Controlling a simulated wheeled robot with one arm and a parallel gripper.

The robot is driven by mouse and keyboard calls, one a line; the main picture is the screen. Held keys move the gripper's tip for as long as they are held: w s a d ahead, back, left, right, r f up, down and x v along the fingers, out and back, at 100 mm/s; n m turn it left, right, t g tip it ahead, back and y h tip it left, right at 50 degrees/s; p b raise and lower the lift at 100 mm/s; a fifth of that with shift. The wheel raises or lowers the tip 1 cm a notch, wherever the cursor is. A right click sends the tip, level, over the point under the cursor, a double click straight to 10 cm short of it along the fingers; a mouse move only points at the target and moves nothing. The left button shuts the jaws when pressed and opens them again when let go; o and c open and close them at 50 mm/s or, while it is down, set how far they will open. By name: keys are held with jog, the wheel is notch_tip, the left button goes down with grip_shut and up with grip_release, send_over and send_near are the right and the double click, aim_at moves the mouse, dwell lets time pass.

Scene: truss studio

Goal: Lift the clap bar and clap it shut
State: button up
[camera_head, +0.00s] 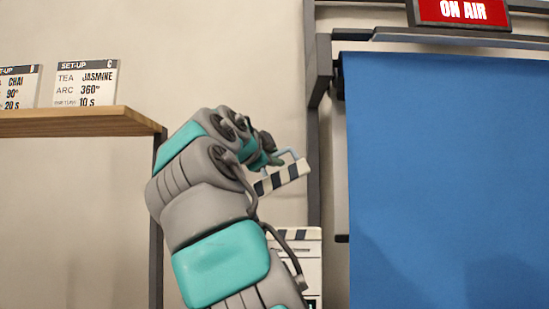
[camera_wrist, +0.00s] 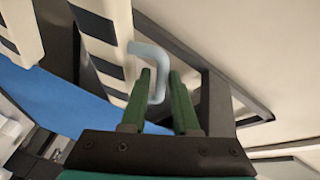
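The black-and-white striped clap bar (camera_head: 282,178) stands raised and tilted above the white clapper board (camera_head: 310,262) in the head view. The board is partly hidden behind my arm. A light blue handle (camera_head: 290,153) sticks up from the bar. In the wrist view the bar (camera_wrist: 108,47) is at upper left, and its bent handle (camera_wrist: 148,52) reaches between my two green fingers. In the head view my gripper is mostly hidden behind the wrist, at the bar's upper left.
A wooden shelf (camera_head: 75,122) at left holds set-up cards (camera_head: 87,83). A blue backdrop (camera_head: 445,180) hangs from a dark truss (camera_head: 313,120) at right. A lit ON AIR sign (camera_head: 463,11) is at top right. Bare wall lies between shelf and truss.

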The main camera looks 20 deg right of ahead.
jog(key=b+v, duration=0.1)
jog(key=v, duration=0.6)
jog(key=shift+a, duration=0.15)
